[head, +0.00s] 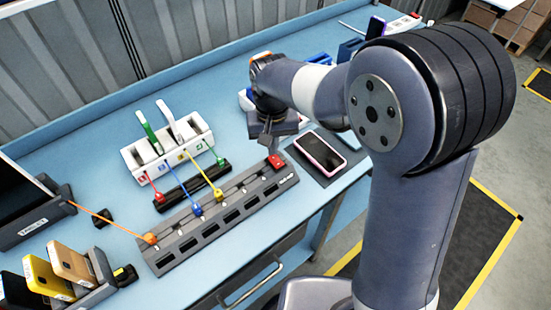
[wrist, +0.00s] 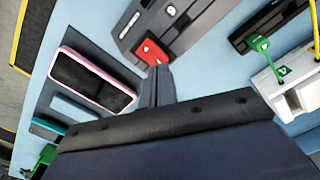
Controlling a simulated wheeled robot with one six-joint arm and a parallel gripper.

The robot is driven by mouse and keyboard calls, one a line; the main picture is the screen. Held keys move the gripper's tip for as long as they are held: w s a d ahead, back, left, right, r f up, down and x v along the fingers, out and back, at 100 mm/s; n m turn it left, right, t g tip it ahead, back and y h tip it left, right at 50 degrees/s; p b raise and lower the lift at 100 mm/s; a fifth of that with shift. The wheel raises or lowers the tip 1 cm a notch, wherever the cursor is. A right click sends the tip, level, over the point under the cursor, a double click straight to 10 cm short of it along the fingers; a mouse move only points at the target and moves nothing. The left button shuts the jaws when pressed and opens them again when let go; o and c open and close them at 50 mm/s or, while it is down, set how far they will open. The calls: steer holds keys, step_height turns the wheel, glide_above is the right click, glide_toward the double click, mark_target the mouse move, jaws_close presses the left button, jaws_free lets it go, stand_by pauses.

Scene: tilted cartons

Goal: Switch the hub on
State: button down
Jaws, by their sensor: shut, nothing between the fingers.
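The hub (head: 215,222) is a long dark grey bar with several slots along its front face, lying across the table; its end also shows in the wrist view (wrist: 130,20). A red switch (head: 275,161) sits at its right end and shows as a red block in the wrist view (wrist: 151,51). Whether it is on or off I cannot tell. Orange (head: 150,238), blue (head: 195,210) and yellow (head: 218,194) plugs sit on the hub. My gripper (head: 267,145) is shut and empty, its fingertips (wrist: 156,72) close beside the red switch; contact is unclear.
A pink-edged phone (head: 320,152) lies on a dark mat right of the hub. A white block (head: 167,148) with cables and a black strip (head: 190,186) stand behind the hub. Phones in a stand (head: 85,270) are at the front left.

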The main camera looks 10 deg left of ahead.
mark_target(273, 157)
steer(key=shift+f+b, duration=0.7)
steer(key=shift+f, duration=0.35)
stand_by(0.4)
steer(key=shift+r, duration=0.1)
steer(key=shift+r+p, duration=2.9)
steer(key=shift+r, duration=0.6)
steer(key=shift+f, duration=0.15)
